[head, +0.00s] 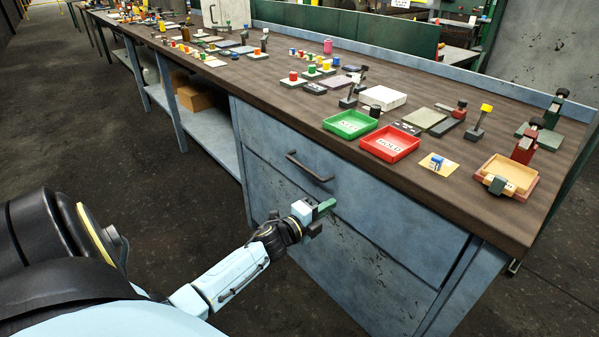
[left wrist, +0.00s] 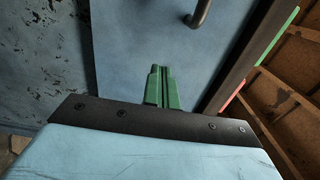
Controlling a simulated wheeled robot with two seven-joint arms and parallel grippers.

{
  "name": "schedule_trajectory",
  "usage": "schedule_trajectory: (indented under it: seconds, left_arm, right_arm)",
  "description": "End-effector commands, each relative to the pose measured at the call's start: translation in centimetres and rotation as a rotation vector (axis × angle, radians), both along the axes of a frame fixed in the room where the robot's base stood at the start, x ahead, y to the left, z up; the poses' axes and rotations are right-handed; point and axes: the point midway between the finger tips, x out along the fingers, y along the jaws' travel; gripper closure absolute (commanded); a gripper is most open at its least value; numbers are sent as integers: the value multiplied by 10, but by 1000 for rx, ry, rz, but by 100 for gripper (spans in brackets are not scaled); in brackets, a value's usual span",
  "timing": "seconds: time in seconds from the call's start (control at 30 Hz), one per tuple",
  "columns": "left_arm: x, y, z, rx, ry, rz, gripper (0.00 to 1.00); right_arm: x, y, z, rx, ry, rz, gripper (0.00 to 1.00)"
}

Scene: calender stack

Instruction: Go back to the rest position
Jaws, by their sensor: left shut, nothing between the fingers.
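My left gripper (head: 322,210) is in front of the blue-grey cabinet (head: 300,225), below the worktop and just under the dark drawer handle (head: 310,168). Its green fingers are together with nothing between them. In the left wrist view the shut fingers (left wrist: 160,85) point at the blue drawer front (left wrist: 150,40), and the handle (left wrist: 200,14) shows at the top. I cannot tell whether the fingers touch the cabinet. My left arm reaches in from the lower left. My right gripper is in neither view.
The worktop (head: 440,205) holds a green tray (head: 350,124), a red tray (head: 390,143), a wooden tray (head: 507,178), a white block (head: 383,97) and several stamps. An open shelf (head: 212,135) stands left of the cabinet. The dark floor (head: 90,130) at left is clear.

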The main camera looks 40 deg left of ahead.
Motion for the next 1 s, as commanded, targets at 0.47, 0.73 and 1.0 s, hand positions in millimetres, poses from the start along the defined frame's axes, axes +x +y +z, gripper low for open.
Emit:
schedule_trajectory:
  seconds: [0.47,0.73,1.0]
  left_arm:
    - [-85,6,-1,-1,2,-2,100]
    - [-91,7,-1,-1,2,-1,100]
    - [-99,8,-32,-153,118,99,100]
  right_arm:
    - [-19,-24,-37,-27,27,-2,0]
    - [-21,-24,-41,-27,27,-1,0]
    - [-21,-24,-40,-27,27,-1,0]
